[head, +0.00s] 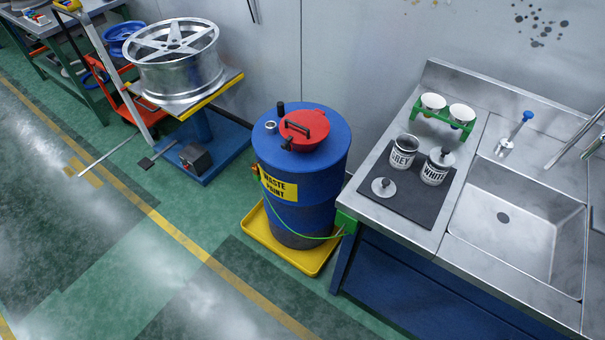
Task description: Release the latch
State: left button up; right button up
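No part is clearly recognisable as the latch. A blue waste paint drum (325,176) stands upright near the middle of the view. Its round red lid (302,130) is down on the drum top and has a black handle. A small red and dark piece (255,169) sits on the drum's left side, too small to make out. A silver wheel (180,72) lies flat on a yellow-edged stand (216,92) at the upper left. Neither of my grippers is in view.
The drum stands in a yellow tray (308,262). A green cable (305,236) runs from the drum to the steel sink bench (402,225) on the right. The green floor (90,230) is clear at lower left.

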aim_at(286, 146)
jog(key=z, duration=0.35)
jog(key=j+z, duration=0.25)
jog(key=z, duration=0.2)
jog(key=j+z, duration=0.25)
jog(key=z, duration=0.15)
jog(key=j+z, duration=0.25)
jog(key=z, duration=0.2)
jog(key=k+j+z, duration=0.1)
jog(key=j, duration=0.3)
jog(key=k+j+z, duration=0.15)
jog(key=j, duration=0.25)
jog(key=j+z, duration=0.1)
jog(key=j, duration=0.3)
jog(key=k+j+z, duration=0.15)
jog(key=j, duration=0.2)
jog(key=k+j+z, duration=0.1)
jog(key=j, duration=0.25)
jog(key=k+j, duration=0.35)
jog(key=j, duration=0.2)
